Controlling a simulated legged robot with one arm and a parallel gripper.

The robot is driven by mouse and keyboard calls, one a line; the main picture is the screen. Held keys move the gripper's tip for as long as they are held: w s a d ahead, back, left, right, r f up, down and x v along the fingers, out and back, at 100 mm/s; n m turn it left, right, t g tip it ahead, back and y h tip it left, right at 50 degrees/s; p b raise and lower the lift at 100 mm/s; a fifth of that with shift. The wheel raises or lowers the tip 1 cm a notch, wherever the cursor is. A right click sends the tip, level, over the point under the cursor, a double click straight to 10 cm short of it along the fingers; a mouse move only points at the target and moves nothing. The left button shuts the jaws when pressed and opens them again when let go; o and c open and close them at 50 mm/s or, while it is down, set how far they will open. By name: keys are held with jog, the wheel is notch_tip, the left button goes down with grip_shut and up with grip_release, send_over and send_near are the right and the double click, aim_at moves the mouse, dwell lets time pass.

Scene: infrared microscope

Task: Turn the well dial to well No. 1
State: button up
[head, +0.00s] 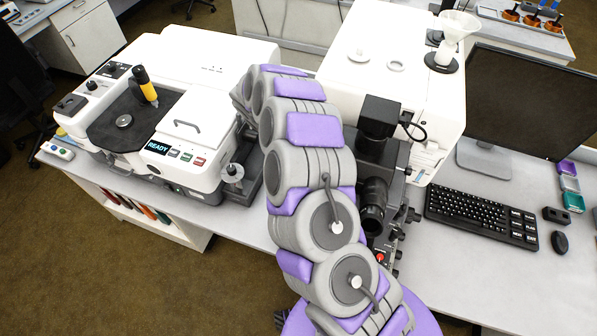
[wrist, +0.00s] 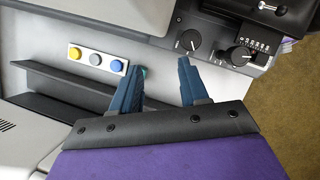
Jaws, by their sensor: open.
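In the wrist view my gripper (wrist: 160,64) is open and empty, its two blue fingers spread apart. A round black dial (wrist: 190,40) with a white pointer mark sits on a dark panel just beyond the right fingertip. A second black dial (wrist: 239,56) is farther right, with a row of small markings above it. The markings are too small to read, so I cannot tell which one is the well dial or its setting. Neither dial appears to be gripped. In the head view my arm hides the gripper, and I cannot make out these dials there.
A strip with yellow, grey and blue buttons (wrist: 96,60) lies left of the fingers, by a dark ledge. In the head view a white instrument with a READY screen (head: 158,147) stands left, and the white microscope body (head: 437,88) stands right. A keyboard (head: 482,216) is farther right.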

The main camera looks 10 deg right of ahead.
jog(key=d+p+v, duration=0.1)
jog(key=p+v, duration=0.3)
jog(key=v, duration=0.7)
jog(key=shift+d+r+p, duration=0.35)
jog(key=shift+r, duration=0.1)
dwell(0.6)
jog(key=shift+s, duration=0.1)
